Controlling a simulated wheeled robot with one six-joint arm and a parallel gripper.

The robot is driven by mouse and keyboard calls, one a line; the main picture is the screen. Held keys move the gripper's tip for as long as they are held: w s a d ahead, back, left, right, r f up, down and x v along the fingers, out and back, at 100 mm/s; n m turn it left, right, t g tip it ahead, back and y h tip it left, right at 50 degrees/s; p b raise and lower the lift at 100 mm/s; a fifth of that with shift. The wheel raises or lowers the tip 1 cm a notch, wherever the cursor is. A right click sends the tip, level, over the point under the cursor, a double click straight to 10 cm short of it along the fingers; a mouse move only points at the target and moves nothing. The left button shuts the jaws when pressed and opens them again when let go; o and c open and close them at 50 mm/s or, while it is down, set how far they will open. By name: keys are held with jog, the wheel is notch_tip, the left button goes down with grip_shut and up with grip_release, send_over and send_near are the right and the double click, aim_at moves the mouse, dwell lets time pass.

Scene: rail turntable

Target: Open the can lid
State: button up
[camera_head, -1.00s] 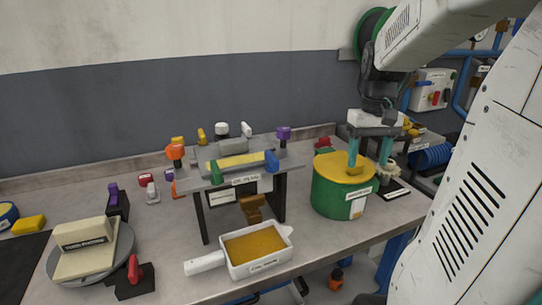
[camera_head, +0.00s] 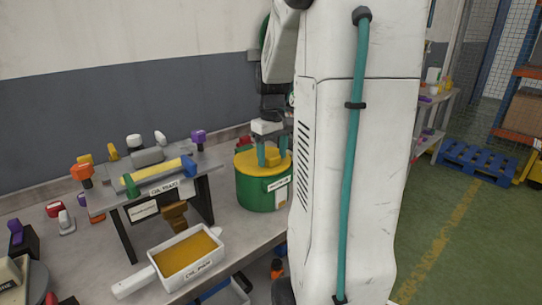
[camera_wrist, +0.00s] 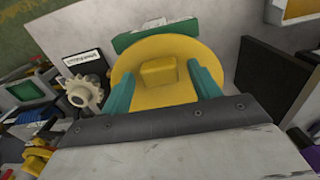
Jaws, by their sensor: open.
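The can (camera_head: 262,196) is a green round drum with a white label, standing on the bench left of my arm in the head view. Its yellow lid (camera_head: 245,163) lies on top and looks closed. In the wrist view the lid (camera_wrist: 148,54) has a blocky yellow knob (camera_wrist: 158,72) near its middle. My gripper (camera_head: 272,156) is just above the lid with its teal fingers pointing down. In the wrist view my open gripper (camera_wrist: 163,86) has one finger on each side of the knob, with gaps showing. How deep the fingertips reach is hard to tell.
A white pan (camera_head: 188,257) with orange contents stands in front of the can to the left. A small grey rack (camera_head: 150,205) with coloured parts stands behind it. A white gear (camera_wrist: 84,93) sits near the can. A blue pallet (camera_head: 478,155) lies on the floor at right.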

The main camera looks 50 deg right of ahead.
jog(key=shift+f, duration=0.3)
